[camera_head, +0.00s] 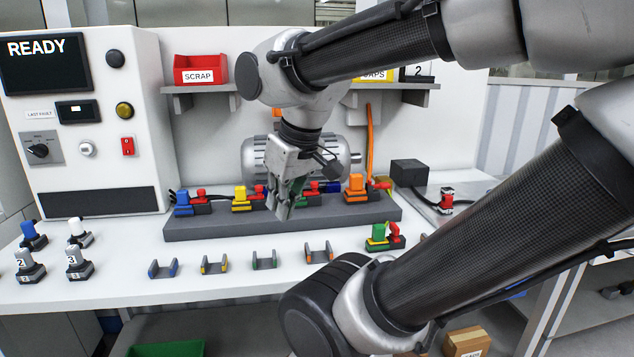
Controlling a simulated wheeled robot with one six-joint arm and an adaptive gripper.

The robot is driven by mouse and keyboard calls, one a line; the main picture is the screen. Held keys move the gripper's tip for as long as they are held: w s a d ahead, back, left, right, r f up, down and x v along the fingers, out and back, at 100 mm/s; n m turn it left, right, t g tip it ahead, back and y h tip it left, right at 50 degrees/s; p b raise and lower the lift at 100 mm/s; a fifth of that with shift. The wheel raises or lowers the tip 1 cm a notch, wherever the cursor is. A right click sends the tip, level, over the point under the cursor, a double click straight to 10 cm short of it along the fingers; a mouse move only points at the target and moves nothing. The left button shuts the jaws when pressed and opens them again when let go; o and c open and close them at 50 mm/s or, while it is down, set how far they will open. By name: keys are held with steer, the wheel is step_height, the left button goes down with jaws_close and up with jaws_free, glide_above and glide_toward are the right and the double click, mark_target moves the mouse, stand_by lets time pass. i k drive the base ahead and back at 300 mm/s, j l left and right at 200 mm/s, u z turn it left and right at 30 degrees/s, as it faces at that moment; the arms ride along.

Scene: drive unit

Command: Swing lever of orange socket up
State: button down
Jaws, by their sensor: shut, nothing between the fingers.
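The orange socket (356,187) is at the right end of the grey raised block (270,228). A red lever piece (381,184) sits low at its right side; its exact angle is too small to tell. My gripper (284,212) points down over the middle of the block, left of the orange socket and apart from it. Its fingers are shut and empty. The gripper hides part of the middle socket, of which a red piece (311,188) shows.
Blue (182,203) and yellow (240,198) sockets stand left on the block. A green connector (378,233) and several U-shaped brackets (265,262) lie in front. A grey motor (343,155) is behind. An orange cable (370,145) rises behind the orange socket.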

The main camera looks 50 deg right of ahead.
mark_target(383, 185)
steer(key=k+l, duration=0.2)
steer(key=l, duration=0.15)
steer(key=k+l, duration=0.15)
steer(key=l, duration=0.2)
steer(key=k+l+z, duration=0.1)
steer(key=l, duration=0.25)
steer(key=k+l, duration=0.45)
steer(key=l, duration=0.25)
steer(key=k+l, duration=0.15)
steer(key=l, duration=0.2)
steer(key=k+l+z, duration=0.1)
steer(key=l, duration=0.25)
steer(key=k+l, duration=0.25)
steer(key=l, duration=0.15)
steer(key=i+j+z, duration=0.35)
steer(key=j, duration=0.25)
steer(key=i+j+z, duration=0.15)
steer(key=j, duration=0.15)
steer(key=i+j+z, duration=0.15)
steer(key=j, duration=0.2)
steer(key=i+j+z, duration=0.2)
steer(key=j, duration=0.15)
steer(key=j+z, duration=0.15)
steer(key=j, duration=0.2)
